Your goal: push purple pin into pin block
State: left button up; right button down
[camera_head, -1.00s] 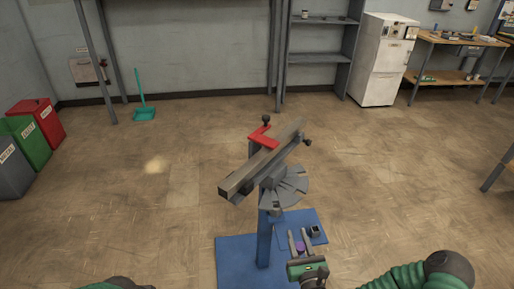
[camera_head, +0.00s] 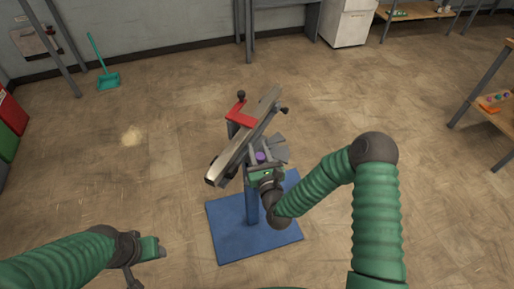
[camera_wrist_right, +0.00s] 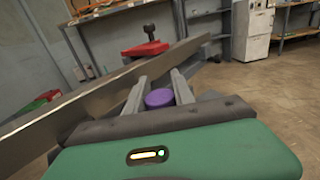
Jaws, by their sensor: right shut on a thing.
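The purple pin (camera_head: 261,156) shows as a round purple top in the head view, beside the long metal beam. My right gripper (camera_head: 259,159) is shut on it; in the right wrist view the purple pin (camera_wrist_right: 159,98) sits between my two grey fingers (camera_wrist_right: 158,92). Its lower part is hidden, so I cannot tell whether it touches a hole. The grey stepped fixture (camera_head: 280,149) is just right of my gripper; I cannot clearly make out the pin block. My left gripper (camera_head: 155,248) is at the lower left, away from the stand; its finger opening is unclear.
The long metal beam (camera_head: 238,146) lies slanted on the stand with a red clamp (camera_head: 241,112) and dark knobs. It also crosses the right wrist view (camera_wrist_right: 90,98). The blue base (camera_head: 230,232) stands below. Open floor surrounds the stand.

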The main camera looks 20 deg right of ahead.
aim_at(259, 157)
jog(key=f+b, duration=0.3)
jog(key=f, duration=0.1)
jog(key=shift+d+f, duration=0.15)
jog(key=shift+d, duration=0.05)
jog(key=shift+a+f+b, duration=0.1)
jog(key=shift+f+b, duration=0.5)
jog(key=shift+f, duration=0.05)
dwell(0.8)
jog(key=shift+f+b, duration=1.7)
jog(key=shift+f, duration=0.5)
jog(key=c, duration=1)
grip_release()
